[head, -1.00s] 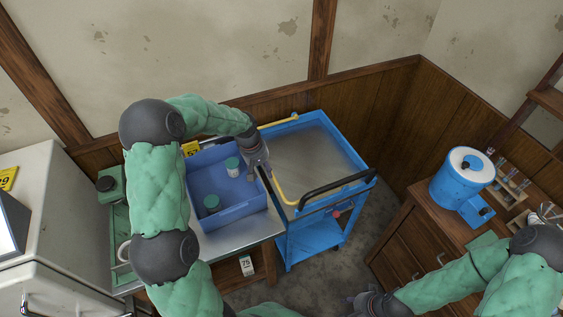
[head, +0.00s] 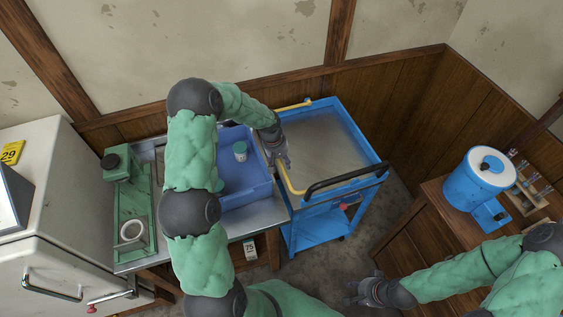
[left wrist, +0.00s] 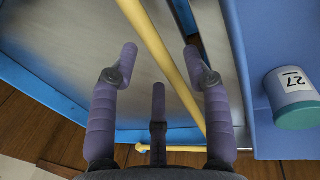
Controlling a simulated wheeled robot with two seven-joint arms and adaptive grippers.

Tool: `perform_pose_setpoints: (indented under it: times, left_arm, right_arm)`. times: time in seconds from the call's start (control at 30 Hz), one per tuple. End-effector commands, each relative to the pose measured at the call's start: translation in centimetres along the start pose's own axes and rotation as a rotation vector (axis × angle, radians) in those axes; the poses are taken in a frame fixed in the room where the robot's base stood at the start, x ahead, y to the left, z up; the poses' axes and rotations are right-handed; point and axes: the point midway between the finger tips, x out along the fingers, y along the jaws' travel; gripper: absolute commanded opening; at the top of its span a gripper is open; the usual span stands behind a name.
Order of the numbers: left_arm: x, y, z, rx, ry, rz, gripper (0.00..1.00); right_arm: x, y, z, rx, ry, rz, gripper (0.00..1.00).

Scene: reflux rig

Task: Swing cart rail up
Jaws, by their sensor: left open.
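The blue cart (head: 318,222) stands right of the bench in the head view. Its yellow rail (head: 291,183) runs along the cart's left side, its middle partly hidden by my left gripper. My left gripper (head: 283,160) is over this side of the cart, at the rail. In the left wrist view the rail (left wrist: 154,42) crosses diagonally between the spread fingers of the left gripper (left wrist: 160,55) and passes behind the right-hand finger. The fingers are open; I see no grip on the rail. My right gripper (head: 368,291) is low at the bottom, away from the cart; its fingers are unclear.
A blue tub (head: 250,196) on the metal bench, close left of the rail, holds a white jar with a green lid (head: 240,151), labelled 27 in the wrist view. A black handle (head: 345,180) crosses the cart's front. The cart's top tray is empty.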

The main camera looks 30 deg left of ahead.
Motion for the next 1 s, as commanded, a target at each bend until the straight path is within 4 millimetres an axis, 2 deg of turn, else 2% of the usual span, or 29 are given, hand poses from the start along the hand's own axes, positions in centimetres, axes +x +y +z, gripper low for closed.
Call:
perform_pose_setpoints:
  times: [0.37,0.53,0.57,0.83,1.0]
  left_arm:
    - [0.5,0.0,-0.1,-0.001,0.001,0.001,0.48]
    - [0.5,0.0,0.0,0.000,0.001,0.001,0.03]
    - [0.5,0.0,0.0,0.000,0.001,0.001,0.00]
    - [0.3,0.1,0.0,0.000,0.001,-0.006,0.00]
    - [-0.8,0.6,-0.1,0.003,0.002,-0.049,0.00]
  right_arm:
    - [0.1,0.0,0.0,0.000,0.000,0.000,0.40]
    - [0.1,0.0,0.0,0.000,0.000,0.000,0.40]
    - [0.1,0.0,0.0,0.000,0.000,0.000,0.40]
    - [0.0,0.0,0.0,0.000,0.000,0.000,0.40]
    - [-0.5,-0.2,0.0,0.000,0.000,0.000,0.40]
